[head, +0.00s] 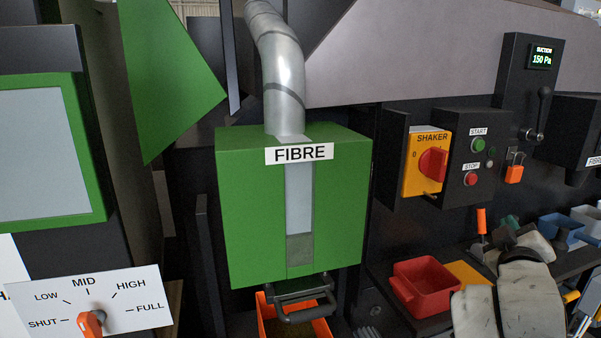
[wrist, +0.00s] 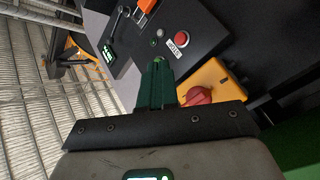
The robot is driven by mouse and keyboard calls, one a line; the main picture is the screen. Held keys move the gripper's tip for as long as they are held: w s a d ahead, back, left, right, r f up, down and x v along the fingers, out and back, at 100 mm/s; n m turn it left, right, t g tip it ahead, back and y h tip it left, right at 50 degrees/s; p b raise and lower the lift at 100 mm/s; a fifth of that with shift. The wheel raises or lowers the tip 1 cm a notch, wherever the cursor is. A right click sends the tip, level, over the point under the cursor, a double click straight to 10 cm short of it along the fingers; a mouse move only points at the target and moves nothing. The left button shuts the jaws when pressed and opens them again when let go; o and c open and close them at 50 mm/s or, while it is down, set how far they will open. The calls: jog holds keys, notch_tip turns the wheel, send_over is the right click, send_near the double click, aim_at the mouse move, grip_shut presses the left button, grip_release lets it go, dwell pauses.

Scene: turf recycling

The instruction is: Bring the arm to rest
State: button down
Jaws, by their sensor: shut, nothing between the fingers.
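My gripper (wrist: 157,68) shows in the wrist view with its dark green fingers together and nothing between them. In that view the fingers point toward the control panel with the red stop button (wrist: 180,39) and the yellow shaker switch (wrist: 203,92). In the head view my pale arm is at the lower right, in front of the shelf, and the gripper end is small and partly hidden behind it.
The green FIBRE box (head: 245,205) stands in the middle under a metal pipe (head: 281,75). A red bin (head: 424,288) sits left of my arm, with blue trays (head: 561,230) behind. The shaker switch (head: 427,163) and start/stop panel (head: 476,160) are on the wall. A flow dial (head: 91,322) is lower left.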

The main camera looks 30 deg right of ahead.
jog(key=a+f+g+y, duration=0.1)
jog(key=a+f+y, duration=0.4)
jog(key=a+f, duration=0.5)
jog(key=a+f+g+y, duration=0.1)
jog(key=a+f+y, duration=0.4)
jog(key=f, duration=0.9)
jog(key=s+a+f+g+y, duration=0.3)
jog(key=s+a+f, duration=0.4)
jog(key=a, duration=0.2)
jog(key=s+a+f+n+g+y, duration=0.1)
jog(key=s+a+f+g+y, duration=0.1)
jog(key=s+a+f, duration=0.4)
jog(key=s+a+g, duration=0.1)
jog(key=s+a, duration=0.1)
jog(key=a, duration=0.1)
jog(key=shift+s+a+f+n+g+y, duration=0.15)
jog(key=shift+s+f+n+g+y, duration=0.15)
jog(key=shift+f+y, duration=0.1)
